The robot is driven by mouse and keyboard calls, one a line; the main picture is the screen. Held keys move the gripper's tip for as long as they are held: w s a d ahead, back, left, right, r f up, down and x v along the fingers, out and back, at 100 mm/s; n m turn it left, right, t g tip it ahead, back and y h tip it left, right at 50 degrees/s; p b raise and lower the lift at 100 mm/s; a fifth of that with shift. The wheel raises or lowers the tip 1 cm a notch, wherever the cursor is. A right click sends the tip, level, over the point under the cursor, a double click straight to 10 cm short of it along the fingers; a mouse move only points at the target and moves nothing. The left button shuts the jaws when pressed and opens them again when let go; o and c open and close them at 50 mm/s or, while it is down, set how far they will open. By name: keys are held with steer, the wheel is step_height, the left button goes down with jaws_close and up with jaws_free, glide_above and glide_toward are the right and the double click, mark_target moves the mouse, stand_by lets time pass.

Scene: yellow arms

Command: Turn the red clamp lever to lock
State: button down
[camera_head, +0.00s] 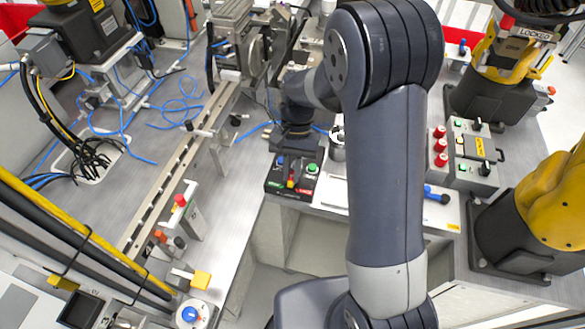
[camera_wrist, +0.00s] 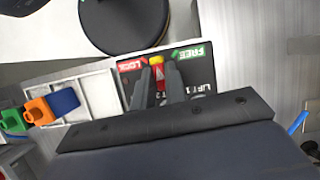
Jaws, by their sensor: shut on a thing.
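The red clamp lever (camera_wrist: 158,74) has a yellow tip and stands between the fingers of my gripper (camera_wrist: 158,68) in the wrist view. My gripper is shut on it. The lever rises from a black panel (camera_wrist: 128,84) with a red LOCK label (camera_wrist: 131,65) on the left and a green FREE label (camera_wrist: 193,53) on the right. The yellow tip lies between the two labels. In the head view the lever (camera_head: 291,178) shows at the panel's middle, below the dark end of my arm, with the fingers mostly hidden.
A grey box with red knobs (camera_head: 440,145) stands to the right, by yellow arms (camera_head: 555,200). A long rail (camera_head: 180,175) lies to the left.

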steer(key=n+h, duration=0.1)
steer(key=n, duration=0.3)
steer(key=shift+a+n+h, duration=0.15)
steer(key=shift+n+h, duration=0.15)
steer(key=shift+h, duration=0.1)
steer(key=shift+n+h, duration=0.6)
steer(key=shift+n, duration=1.3)
steer(key=c, duration=1.4)
jaws_free()
steer(key=shift+c, duration=0.2)
steer(key=shift+a, duration=0.1)
steer(key=v, duration=1)
steer(key=shift+r, duration=0.4)
steer(key=shift+a, duration=0.1)
